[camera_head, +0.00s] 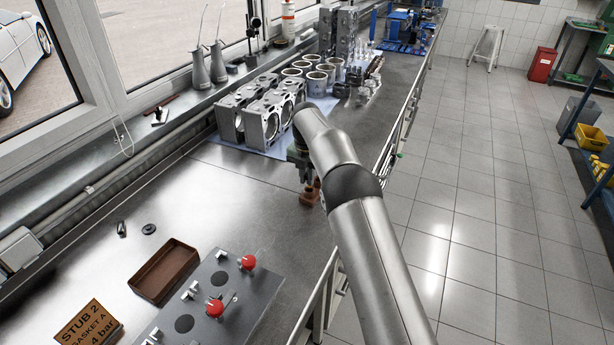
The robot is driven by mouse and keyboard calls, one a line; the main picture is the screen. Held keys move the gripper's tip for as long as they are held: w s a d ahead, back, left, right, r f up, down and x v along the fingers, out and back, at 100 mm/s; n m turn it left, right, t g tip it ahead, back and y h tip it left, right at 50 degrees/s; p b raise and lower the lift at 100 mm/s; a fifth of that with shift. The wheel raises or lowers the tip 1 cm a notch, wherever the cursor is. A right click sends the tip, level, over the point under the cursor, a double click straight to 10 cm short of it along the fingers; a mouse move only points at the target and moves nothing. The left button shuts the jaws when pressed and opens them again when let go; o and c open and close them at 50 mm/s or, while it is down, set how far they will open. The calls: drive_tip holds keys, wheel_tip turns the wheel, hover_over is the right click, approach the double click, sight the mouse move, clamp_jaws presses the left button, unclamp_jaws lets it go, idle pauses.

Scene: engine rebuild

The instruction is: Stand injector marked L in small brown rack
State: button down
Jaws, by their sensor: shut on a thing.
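My gripper (303,174) is at the right edge of the grey bench, beyond the middle, pointing down and partly hidden by my arm. It is shut on a slim thing, apparently the injector; the thing is mostly hidden and no L mark can be read. A small reddish-brown piece (308,197), apparently the small brown rack, stands on the bench right under my gripper. I cannot tell whether the held thing is inside the rack or just above it.
Engine blocks (262,110) and cylinder liners (318,80) stand behind my gripper. The bench between is clear.

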drive_tip(key=shift+f+b, duration=0.55)
drive_tip(key=shift+f, duration=1.05)
idle(1.4)
drive_tip(key=c, duration=1.3)
unclamp_jaws()
drive_tip(key=shift+c, duration=0.2)
drive_tip(key=shift+r+p, duration=1.5)
drive_tip(key=shift+r, duration=2.25)
